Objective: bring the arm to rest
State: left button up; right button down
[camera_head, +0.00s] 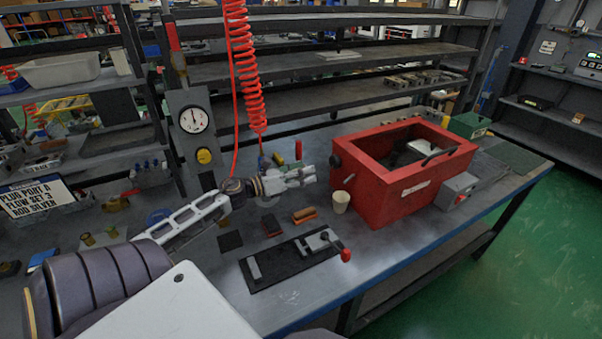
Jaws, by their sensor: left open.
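My left gripper (308,175) is in the middle of the head view, above the bench and left of the red box. Its jaws are open and nothing shows between them. Its arm reaches in from the left over the bench. Below the gripper, an orange-brown block (304,215) and a dark block with red (271,228) sit on the bench. A dark plate (292,262) carries a metal clamp with a red knob (345,255). My right gripper is not in view.
A large open red box (395,195) stands right of the gripper, with a cream cup (341,201) by its near left corner. A coiled red hose (245,75) hangs behind the gripper. A gauge panel (193,125) and a text sign (36,198) stand left. The front right bench is clear.

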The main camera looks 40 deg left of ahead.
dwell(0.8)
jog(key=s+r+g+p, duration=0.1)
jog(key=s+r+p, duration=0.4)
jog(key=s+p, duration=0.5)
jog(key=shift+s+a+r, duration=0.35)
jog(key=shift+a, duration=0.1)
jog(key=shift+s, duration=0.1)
